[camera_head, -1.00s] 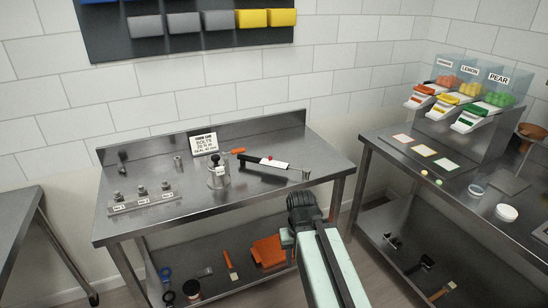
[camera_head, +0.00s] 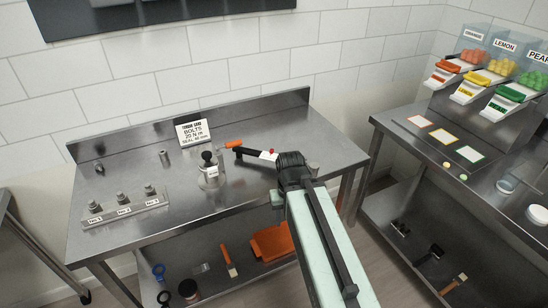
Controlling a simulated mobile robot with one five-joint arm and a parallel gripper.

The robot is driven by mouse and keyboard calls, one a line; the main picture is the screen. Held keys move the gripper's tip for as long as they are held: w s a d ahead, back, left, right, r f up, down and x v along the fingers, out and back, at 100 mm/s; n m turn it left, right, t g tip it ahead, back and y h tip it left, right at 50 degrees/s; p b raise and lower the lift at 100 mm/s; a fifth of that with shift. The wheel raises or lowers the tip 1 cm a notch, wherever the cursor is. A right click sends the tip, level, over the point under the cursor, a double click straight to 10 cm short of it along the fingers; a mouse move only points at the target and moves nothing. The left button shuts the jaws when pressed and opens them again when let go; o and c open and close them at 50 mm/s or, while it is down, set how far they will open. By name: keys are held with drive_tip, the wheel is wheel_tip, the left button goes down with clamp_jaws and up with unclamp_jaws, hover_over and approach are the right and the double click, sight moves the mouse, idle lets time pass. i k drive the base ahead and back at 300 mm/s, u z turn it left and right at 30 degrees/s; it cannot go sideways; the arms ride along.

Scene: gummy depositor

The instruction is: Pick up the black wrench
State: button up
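My gripper (camera_head: 291,160), dark and at the end of my pale green arm, overlaps the right part of the wrench in the picture. I cannot tell whether it touches the wrench. Its fingers do not show clearly, so I cannot see whether it is open or shut.
A metal canister (camera_head: 209,173) and an orange-handled tool (camera_head: 232,144) are left of the wrench. A sign (camera_head: 194,132) stands behind, and a bolt rack (camera_head: 125,211) is at front left. A second table (camera_head: 400,140) with candy dispensers stands right. The front middle of the wrench table is clear.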

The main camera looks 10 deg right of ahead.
sight(314, 167)
drive_tip(key=u, duration=3.4)
drive_tip(key=k, duration=1.45)
drive_tip(key=z, duration=0.75)
drive_tip(key=i, duration=0.55)
drive_tip(key=u, duration=0.1)
